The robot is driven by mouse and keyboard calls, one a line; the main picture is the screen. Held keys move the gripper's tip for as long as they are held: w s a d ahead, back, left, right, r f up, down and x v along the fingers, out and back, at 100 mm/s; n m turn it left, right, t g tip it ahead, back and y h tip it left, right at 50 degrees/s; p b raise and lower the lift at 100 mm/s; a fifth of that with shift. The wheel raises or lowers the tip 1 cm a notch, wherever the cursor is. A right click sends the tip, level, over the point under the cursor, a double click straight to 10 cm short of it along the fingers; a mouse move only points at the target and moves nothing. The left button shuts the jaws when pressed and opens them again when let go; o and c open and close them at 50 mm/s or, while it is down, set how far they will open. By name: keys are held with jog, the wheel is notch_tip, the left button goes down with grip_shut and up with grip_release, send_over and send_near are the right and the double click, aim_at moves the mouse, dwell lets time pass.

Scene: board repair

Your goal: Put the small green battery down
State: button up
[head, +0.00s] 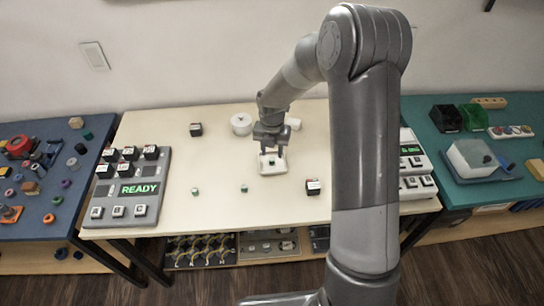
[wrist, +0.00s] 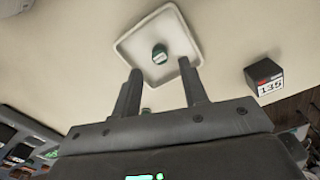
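A small green battery (wrist: 160,54) with a pale label stands in a shallow white tray (wrist: 130,48). In the head view the tray (head: 284,169) sits in the middle of the cream table. My gripper (wrist: 160,65) is open, its two fingers apart with clear gaps beside the battery. In the head view my gripper (head: 272,152) hangs just over the tray. Two other small green pieces, one at the left (head: 195,191) and one nearer the middle (head: 244,188), stand on the table.
A black labelled cube (head: 313,187) stands right of the tray; another dark cube (head: 196,129) is at back left. A white round container (head: 241,124) stands behind. A grey READY panel (head: 140,190) fills the left end. The table's front middle is mostly clear.

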notch_tip(320, 180, up, 8)
notch_tip(320, 180, up, 8)
jog(key=m+t, duration=0.1)
jog(key=m, duration=0.5)
send_over(272, 160)
jog(key=s+d, duration=0.3)
jog(key=s, duration=0.1)
jog(key=s+d+r+m+t, duration=0.2)
jog(key=s+r+m, duration=0.4)
jog(key=s+m, duration=0.6)
jog(key=s+d+r+m+t, duration=0.2)
jog(key=s+d+r+m, duration=0.2)
jog(key=s+r+m, duration=0.3)
jog(key=shift+s+m+t, duration=0.3)
jog(key=shift+s+m, duration=2.6)
jog(key=shift+m, duration=0.8)
jog(key=shift+o, duration=0.3)
jog(key=shift+r, duration=0.1)
